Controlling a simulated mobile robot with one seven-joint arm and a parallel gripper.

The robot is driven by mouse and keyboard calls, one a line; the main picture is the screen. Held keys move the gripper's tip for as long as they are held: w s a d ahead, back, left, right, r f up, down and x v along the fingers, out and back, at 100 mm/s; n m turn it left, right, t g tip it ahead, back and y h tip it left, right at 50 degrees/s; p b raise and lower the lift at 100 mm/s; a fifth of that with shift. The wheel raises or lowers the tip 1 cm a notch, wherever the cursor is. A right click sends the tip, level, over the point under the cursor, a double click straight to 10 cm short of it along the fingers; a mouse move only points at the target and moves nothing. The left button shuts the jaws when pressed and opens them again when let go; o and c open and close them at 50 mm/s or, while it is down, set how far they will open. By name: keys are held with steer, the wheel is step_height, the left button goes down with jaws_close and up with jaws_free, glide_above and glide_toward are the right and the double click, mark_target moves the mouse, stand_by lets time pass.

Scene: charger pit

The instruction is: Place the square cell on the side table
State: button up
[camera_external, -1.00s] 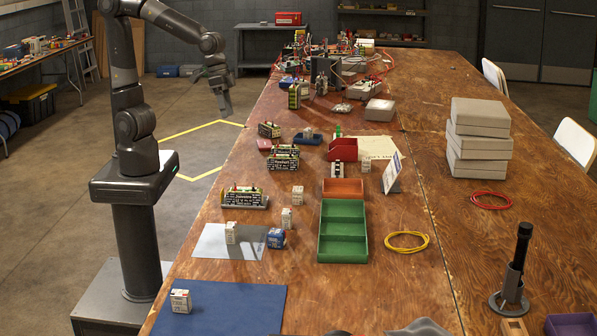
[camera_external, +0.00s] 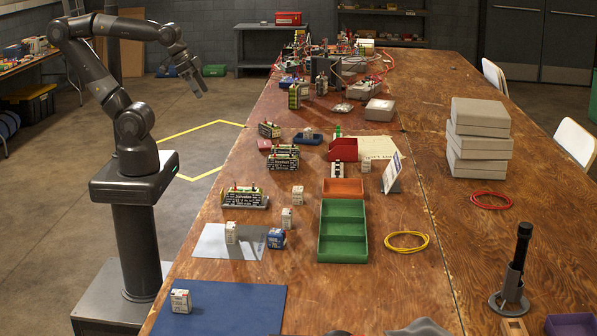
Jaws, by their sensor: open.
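Several small white box-shaped cells stand on the long wooden table (camera_external: 400,290). One cell (camera_external: 181,301) is on the blue mat (camera_external: 235,308), one (camera_external: 231,233) on the pale sheet (camera_external: 212,246), and two (camera_external: 286,218) (camera_external: 297,195) on bare wood. A blue boxy cell (camera_external: 276,238) stands at the sheet's right edge. I cannot tell which is the square cell. A side table (camera_external: 30,63) with clutter is at the far left; a grey bench (camera_external: 262,45) stands at the back. My gripper (camera_external: 201,93) is open, in the air left of the wooden table, away from the cells.
A green tray (camera_external: 342,255), an orange tray (camera_external: 343,188) and several battery packs (camera_external: 244,198) occupy the middle of the table. Grey boxes (camera_external: 478,140) are stacked at right. The floor between my base and the back bench looks clear.

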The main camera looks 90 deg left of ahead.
steer(key=g, duration=0.4)
glide_above(230, 225)
steer(key=s, duration=0.1)
step_height(230, 225, down, 22)
steer(key=shift+a+f, duration=0.1)
steer(key=shift+f, duration=0.3)
steer(key=f, duration=0.7)
steer(key=w+f, duration=0.1)
steer(key=f, duration=0.2)
steer(key=shift+w+f, duration=0.1)
steer(key=shift+f, duration=0.2)
steer(key=shift+c, duration=0.5)
steer(key=c, duration=1.1)
